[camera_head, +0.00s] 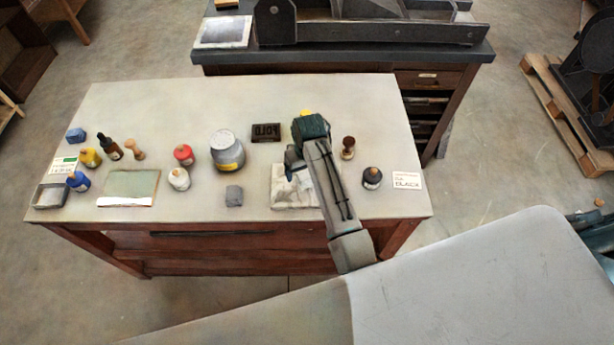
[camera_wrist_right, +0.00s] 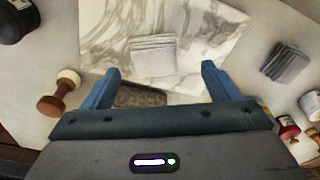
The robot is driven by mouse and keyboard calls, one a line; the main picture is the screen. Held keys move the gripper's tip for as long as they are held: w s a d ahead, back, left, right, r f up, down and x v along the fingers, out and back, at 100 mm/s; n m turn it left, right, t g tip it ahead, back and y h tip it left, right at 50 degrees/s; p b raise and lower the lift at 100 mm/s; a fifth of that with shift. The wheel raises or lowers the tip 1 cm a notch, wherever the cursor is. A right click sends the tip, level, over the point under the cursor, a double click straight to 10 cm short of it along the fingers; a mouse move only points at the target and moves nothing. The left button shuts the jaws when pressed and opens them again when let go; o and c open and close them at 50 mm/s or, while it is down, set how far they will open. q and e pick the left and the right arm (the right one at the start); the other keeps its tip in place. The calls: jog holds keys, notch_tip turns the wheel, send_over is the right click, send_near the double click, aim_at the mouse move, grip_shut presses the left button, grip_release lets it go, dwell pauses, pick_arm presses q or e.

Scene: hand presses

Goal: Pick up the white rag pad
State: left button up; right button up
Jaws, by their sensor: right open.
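The white rag pad (camera_wrist_right: 153,55) is a small, square, layered pad lying on a white veined marble slab (camera_wrist_right: 205,35) in the right wrist view. In the head view the slab (camera_head: 284,200) lies near the table's front edge; my right arm covers part of it, and I cannot make out the pad there. My right gripper (camera_wrist_right: 160,82) is open and empty, its blue fingers apart and pointing toward the pad, which shows between and beyond their tips. In the head view this gripper (camera_head: 293,160) is over the slab's back part. My left gripper is not in view.
A wooden-handled stamp (camera_head: 348,147) and a black ink bottle (camera_head: 372,178) stand right of the slab. A grey block (camera_head: 234,196) and grey tin (camera_head: 227,150) are left of it. A dark plate (camera_head: 266,132) lies behind. The table's back left (camera_head: 150,100) is clear.

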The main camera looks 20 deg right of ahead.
jog(key=shift+w+d+f+p, duration=0.1)
jog(key=shift+f+p, duration=0.2)
jog(key=f, duration=0.1)
jog(key=f+p, duration=0.1)
jog(key=f, duration=0.1)
jog(key=shift+w+d+f+p, duration=0.1)
jog(key=shift+w+d+p, duration=0.1)
jog(key=shift+w+p, duration=0.1)
jog(key=shift+f, duration=0.65)
jog(key=c, duration=1.1)
jog(key=shift+c, duration=0.2)
jog(key=shift+r, duration=0.15)
jog(key=shift+w+r, duration=0.1)
jog(key=shift+r, duration=0.2)
notch_tip(320, 180, up, 8)
jog(key=b, duration=0.3)
jog(key=shift+r, duration=0.6)
